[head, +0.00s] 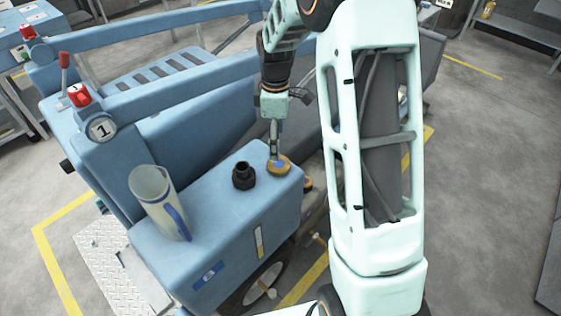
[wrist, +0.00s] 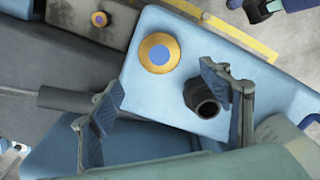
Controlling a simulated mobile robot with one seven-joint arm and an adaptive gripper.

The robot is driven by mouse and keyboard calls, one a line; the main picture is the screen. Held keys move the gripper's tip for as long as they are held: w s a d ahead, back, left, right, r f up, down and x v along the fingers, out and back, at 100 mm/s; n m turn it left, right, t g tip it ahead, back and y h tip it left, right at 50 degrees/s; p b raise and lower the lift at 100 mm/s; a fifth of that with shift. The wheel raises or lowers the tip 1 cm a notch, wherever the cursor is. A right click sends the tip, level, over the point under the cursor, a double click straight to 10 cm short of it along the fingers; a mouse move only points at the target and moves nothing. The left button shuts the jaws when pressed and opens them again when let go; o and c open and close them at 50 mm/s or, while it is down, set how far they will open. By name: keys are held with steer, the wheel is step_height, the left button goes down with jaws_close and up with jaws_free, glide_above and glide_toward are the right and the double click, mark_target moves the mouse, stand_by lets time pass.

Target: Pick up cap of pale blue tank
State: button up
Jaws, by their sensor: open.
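The pale blue tank (head: 215,215) has a flat top. A round yellow-brown cap with a blue centre (head: 279,166) sits on that top near its far right corner; it also shows in the wrist view (wrist: 160,53). My gripper (head: 274,153) points down over the tank top, and in the head view its fingers overlap the cap's edge. In the wrist view my gripper (wrist: 164,82) is open and empty. The cap lies just beyond the line between the fingertips. I cannot tell the height of the fingertips above the cap.
A black hollow neck (head: 243,176) stands beside the cap, close to the right finger in the wrist view (wrist: 205,107). A pale jug with a blue handle (head: 158,203) stands on the tank's left.

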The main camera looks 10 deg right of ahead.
mark_target(278, 163)
step_height(278, 163, down, 3)
steer(key=shift+f, duration=0.2)
steer(key=shift+s+d+f+p, duration=0.15)
steer(key=shift+f+p, duration=0.1)
steer(key=shift+f, duration=1.1)
steer(key=shift+d+f+p, duration=0.1)
steer(key=shift+f+p, duration=0.15)
steer(key=shift+f, duration=1.05)
steer(key=shift+c, duration=0.4)
steer(key=c, duration=1.2)
